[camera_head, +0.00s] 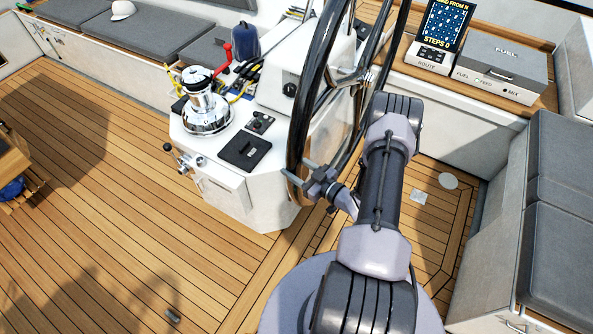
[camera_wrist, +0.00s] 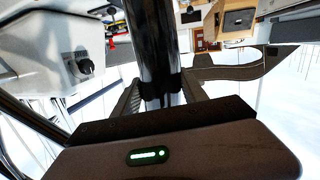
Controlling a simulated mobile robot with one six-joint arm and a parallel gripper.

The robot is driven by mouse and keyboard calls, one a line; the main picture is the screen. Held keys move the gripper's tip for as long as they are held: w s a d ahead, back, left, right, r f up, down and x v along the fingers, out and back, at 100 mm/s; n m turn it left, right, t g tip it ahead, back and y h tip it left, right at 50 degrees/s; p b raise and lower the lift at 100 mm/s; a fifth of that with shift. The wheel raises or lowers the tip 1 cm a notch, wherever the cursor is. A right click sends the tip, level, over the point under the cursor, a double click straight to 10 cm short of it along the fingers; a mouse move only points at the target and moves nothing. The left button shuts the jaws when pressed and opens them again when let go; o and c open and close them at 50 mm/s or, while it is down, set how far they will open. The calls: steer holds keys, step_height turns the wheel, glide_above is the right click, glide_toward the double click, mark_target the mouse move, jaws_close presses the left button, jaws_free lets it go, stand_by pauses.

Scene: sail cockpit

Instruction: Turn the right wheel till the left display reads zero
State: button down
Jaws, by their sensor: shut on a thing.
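A large steering wheel with a thick black rim (camera_head: 299,120) stands upright at the top middle of the head view, seen at a steep angle. My gripper (camera_head: 308,183) is at the low part of this rim. In the wrist view the dark rim (camera_wrist: 152,45) runs down between the two fingers of my gripper (camera_wrist: 160,97), which is shut on it. A screen (camera_head: 447,28) at the top right shows a dot grid and "STEPS 0". I cannot make out a left display in either view.
A white console (camera_head: 228,190) with a chrome winch (camera_head: 206,108) stands left of the wheel. A grey fuel box (camera_head: 506,62) sits on the right ledge. Grey cushions (camera_head: 562,230) line the right side. The wooden deck (camera_head: 110,210) at left is largely open.

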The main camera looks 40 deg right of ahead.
mark_target(302, 149)
steer(key=shift+m, duration=0.7)
steer(key=r+p, duration=0.1)
steer(key=r, duration=0.2)
steer(key=r+p, duration=0.1)
steer(key=r, duration=0.2)
steer(key=d+r+p, duration=0.1)
steer(key=r+p, duration=0.1)
steer(key=shift+w+r, duration=0.25)
steer(key=shift+r, duration=0.15)
steer(key=c, duration=0.7)
jaws_free()
steer(key=shift+a, duration=0.15)
steer(key=shift+s+d, duration=0.25)
steer(key=shift+s, duration=0.05)
steer(key=v, duration=1.6)
steer(key=shift+s+r, duration=0.3)
steer(key=shift+s, duration=0.05)
